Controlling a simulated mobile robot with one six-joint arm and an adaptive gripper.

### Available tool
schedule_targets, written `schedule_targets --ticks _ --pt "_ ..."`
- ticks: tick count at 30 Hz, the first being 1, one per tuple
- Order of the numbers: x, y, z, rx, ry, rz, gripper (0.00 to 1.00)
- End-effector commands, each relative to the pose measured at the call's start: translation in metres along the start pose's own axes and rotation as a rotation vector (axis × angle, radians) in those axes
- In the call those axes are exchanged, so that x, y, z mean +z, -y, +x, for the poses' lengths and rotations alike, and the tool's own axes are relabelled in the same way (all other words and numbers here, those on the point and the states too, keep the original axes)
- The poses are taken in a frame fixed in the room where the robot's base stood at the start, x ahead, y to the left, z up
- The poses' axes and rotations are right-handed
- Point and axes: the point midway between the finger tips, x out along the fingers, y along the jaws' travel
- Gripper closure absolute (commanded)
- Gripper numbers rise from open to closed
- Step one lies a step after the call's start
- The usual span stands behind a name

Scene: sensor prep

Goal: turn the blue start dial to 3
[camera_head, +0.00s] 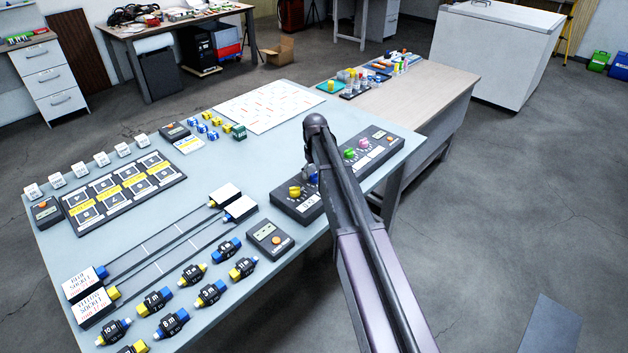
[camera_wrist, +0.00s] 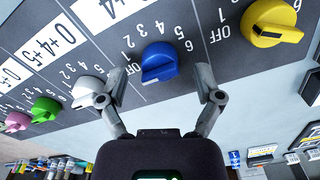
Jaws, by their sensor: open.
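The blue start dial (camera_wrist: 162,62) sits on a dark panel (camera_wrist: 60,22) in the wrist view, with printed numbers and OFF marks around it that appear upside down. I cannot read for sure which number it points to. My gripper (camera_wrist: 161,78) is open, one finger on each side of the dial's near edge; whether either finger touches it I cannot tell. In the head view a small part of the blue dial (camera_head: 310,174) shows beside my arm, and my gripper is hidden there.
A yellow dial (camera_wrist: 270,24) is right of the blue one; white (camera_wrist: 86,90), green (camera_wrist: 45,109) and pink (camera_wrist: 17,121) dials are left. The panel lies along the edge of the light-blue table (camera_head: 215,170). A grey box (camera_head: 270,239) lies nearby.

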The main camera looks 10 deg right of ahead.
Motion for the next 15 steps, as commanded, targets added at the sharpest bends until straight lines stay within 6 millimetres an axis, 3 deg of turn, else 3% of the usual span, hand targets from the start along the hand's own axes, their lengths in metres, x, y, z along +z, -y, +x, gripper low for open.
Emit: schedule_targets --ticks 15 --pt "-0.0001 0.0002 0.01 0.0 0.0 0.0 0.16"
